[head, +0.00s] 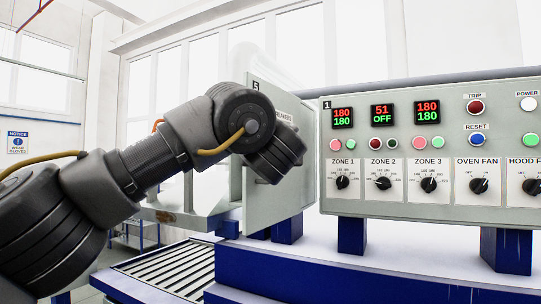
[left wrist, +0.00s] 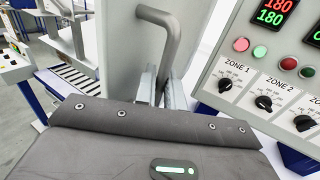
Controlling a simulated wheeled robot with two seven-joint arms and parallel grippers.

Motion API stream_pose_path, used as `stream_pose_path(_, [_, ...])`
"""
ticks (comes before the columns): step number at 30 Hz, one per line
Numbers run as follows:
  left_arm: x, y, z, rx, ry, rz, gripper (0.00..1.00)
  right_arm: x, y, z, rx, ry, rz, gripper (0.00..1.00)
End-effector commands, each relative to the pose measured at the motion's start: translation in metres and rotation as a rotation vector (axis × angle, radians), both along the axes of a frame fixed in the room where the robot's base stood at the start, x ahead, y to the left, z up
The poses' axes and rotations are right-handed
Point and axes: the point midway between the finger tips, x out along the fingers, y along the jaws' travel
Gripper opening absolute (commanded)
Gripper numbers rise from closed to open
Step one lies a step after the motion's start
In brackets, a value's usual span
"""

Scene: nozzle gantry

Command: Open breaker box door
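The breaker box (head: 297,178) is a grey cabinet left of the control panel, marked 5, with lettering partly hidden by my left arm. Its door front (left wrist: 120,45) fills the upper middle of the left wrist view and looks closed, though its edges are hard to read. A grey bent bar handle (left wrist: 172,45) stands out from it. My left gripper (left wrist: 161,90) has its fingers at the handle's lower part, one on each side. Whether they press on the bar cannot be told. In the head view my left wrist hides the fingers and handle. My right gripper is not in view.
The control panel (head: 440,200) with displays, knobs and buttons stands close on the right; it also shows in the left wrist view (left wrist: 240,100). Blue supports (head: 352,235) stand below it. A roller conveyor (head: 175,270) lies at lower left.

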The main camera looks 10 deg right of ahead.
Motion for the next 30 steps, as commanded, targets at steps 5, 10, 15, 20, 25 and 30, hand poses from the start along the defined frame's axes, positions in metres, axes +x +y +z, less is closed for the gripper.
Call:
stream_pose_path(5, [0.000,0.001,0.003,-0.004,-0.005,0.002,0.26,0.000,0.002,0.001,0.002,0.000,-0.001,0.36])
stream_pose_path(10, [0.000,0.001,0.002,-0.003,-0.003,0.001,0.26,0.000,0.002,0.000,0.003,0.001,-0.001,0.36])
stream_pose_path(15, [-0.008,0.000,-0.001,-0.001,-0.003,-0.001,0.26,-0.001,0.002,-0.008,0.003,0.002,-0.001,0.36])
stream_pose_path(20, [-0.035,0.001,-0.005,-0.002,-0.006,-0.005,0.26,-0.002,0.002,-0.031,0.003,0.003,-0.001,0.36])
stream_pose_path(25, [-0.066,0.005,-0.006,-0.001,-0.009,0.000,0.26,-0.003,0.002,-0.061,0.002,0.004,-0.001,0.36])
stream_pose_path(30, [-0.087,0.008,-0.004,-0.001,-0.008,0.002,0.26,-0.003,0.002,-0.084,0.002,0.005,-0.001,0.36])
